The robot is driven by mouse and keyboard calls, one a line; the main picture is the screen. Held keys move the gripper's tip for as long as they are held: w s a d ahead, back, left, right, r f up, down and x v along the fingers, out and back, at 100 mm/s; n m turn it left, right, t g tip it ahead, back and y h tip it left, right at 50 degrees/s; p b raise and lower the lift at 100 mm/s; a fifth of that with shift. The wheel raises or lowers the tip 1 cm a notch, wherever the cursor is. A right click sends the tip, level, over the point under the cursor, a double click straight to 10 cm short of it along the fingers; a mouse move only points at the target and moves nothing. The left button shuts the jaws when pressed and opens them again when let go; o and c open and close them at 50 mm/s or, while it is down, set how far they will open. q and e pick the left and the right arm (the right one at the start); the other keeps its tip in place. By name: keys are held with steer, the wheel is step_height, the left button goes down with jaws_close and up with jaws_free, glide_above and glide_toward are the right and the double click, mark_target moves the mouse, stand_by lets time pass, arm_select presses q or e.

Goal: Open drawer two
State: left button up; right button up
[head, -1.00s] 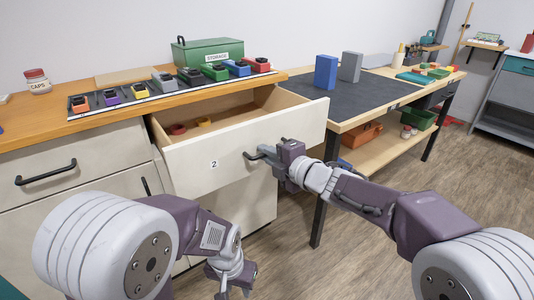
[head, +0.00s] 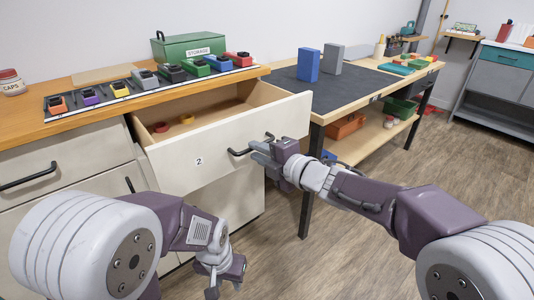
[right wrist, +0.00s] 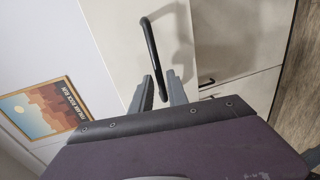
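Drawer two (head: 225,145) is a cream drawer marked "2" in the bench, and it stands pulled out with its inside showing. Two small rings, one red and one yellow, lie in it. Its black bar handle (head: 240,152) also shows in the right wrist view (right wrist: 152,50). My right gripper (head: 260,153) is at the right part of the handle; in the right wrist view its two fingers (right wrist: 158,92) stand apart, with the bar's end between them and gaps visible. My left gripper (head: 225,286) hangs low in front of the bench, open and empty.
A strip of coloured blocks (head: 150,93) and a green storage box (head: 190,47) stand on the wooden top. A table with a dark mat (head: 345,88) and blue and grey blocks is to the right; its leg (head: 306,190) stands near my right gripper. The floor at right is clear.

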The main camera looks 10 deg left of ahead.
steer(key=p+v, duration=0.1)
steer(key=v, duration=0.5)
